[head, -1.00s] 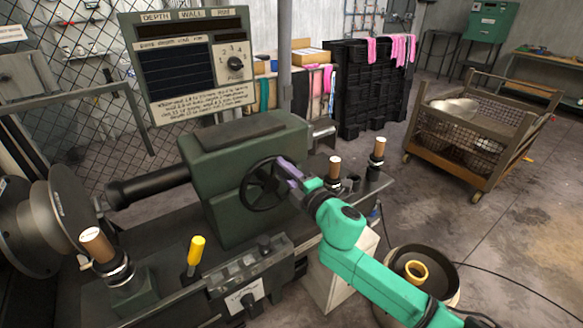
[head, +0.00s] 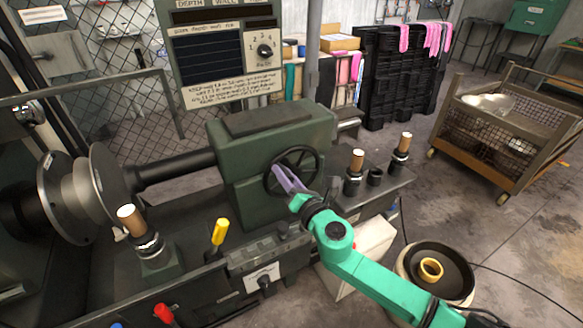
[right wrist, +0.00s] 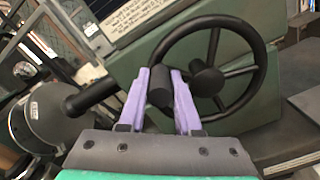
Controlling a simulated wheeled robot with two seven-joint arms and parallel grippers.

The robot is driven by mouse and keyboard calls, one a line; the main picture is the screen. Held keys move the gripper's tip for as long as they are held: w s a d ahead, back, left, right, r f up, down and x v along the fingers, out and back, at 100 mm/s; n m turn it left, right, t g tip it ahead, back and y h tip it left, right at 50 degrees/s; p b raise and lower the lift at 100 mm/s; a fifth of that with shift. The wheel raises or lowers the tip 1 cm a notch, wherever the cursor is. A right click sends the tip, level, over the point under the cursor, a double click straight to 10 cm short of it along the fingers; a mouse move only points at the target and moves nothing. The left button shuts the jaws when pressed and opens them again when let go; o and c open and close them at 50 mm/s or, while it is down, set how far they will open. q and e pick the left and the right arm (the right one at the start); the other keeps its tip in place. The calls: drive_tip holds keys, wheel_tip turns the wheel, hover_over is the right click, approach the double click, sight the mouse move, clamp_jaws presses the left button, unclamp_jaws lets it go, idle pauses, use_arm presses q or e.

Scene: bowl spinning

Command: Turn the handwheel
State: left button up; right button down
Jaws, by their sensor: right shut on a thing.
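The black handwheel (head: 317,164) is a spoked ring on the front of a dark green machine housing (head: 237,190). It also shows in the right wrist view (right wrist: 256,88), with its hub and spokes. My right gripper (head: 281,172) reaches the left part of the wheel, its purple fingers at the rim. In the right wrist view the two purple fingers (right wrist: 161,88) stand on either side of a dark cylindrical handle (right wrist: 160,87) at the wheel's left edge and are shut on it. My left gripper is not in view.
A yellow-topped lever (head: 219,232) and wooden-handled posts (head: 357,160) stand on the machine bed. A round bin (head: 462,262) is on the floor beside my right arm. A wire cart (head: 505,130) stands farther right, with open floor between.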

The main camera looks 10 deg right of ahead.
sight(271, 188)
drive_tip(key=f+n, duration=0.1)
drive_tip(key=n, duration=0.1)
drive_tip(key=a+f+n, duration=0.1)
drive_tip(key=s+a+f+n, duration=0.1)
drive_tip(key=n, duration=0.1)
drive_tip(key=shift+f+n, duration=0.2)
drive_tip(key=shift+n, duration=0.1)
wheel_tip(271, 188, down, 3)
drive_tip(key=n, duration=0.4)
drive_tip(key=shift+a+n, duration=0.15)
drive_tip(key=shift+n, duration=0.25)
drive_tip(key=shift+s+f+n+b, duration=0.15)
drive_tip(key=shift+f+n+b, duration=0.15)
drive_tip(key=shift+f+n, duration=0.15)
drive_tip(key=shift+f, duration=0.1)
drive_tip(key=c, duration=0.6)
unclamp_jaws()
drive_tip(key=shift+w, duration=0.2)
drive_tip(key=shift+r, duration=0.2)
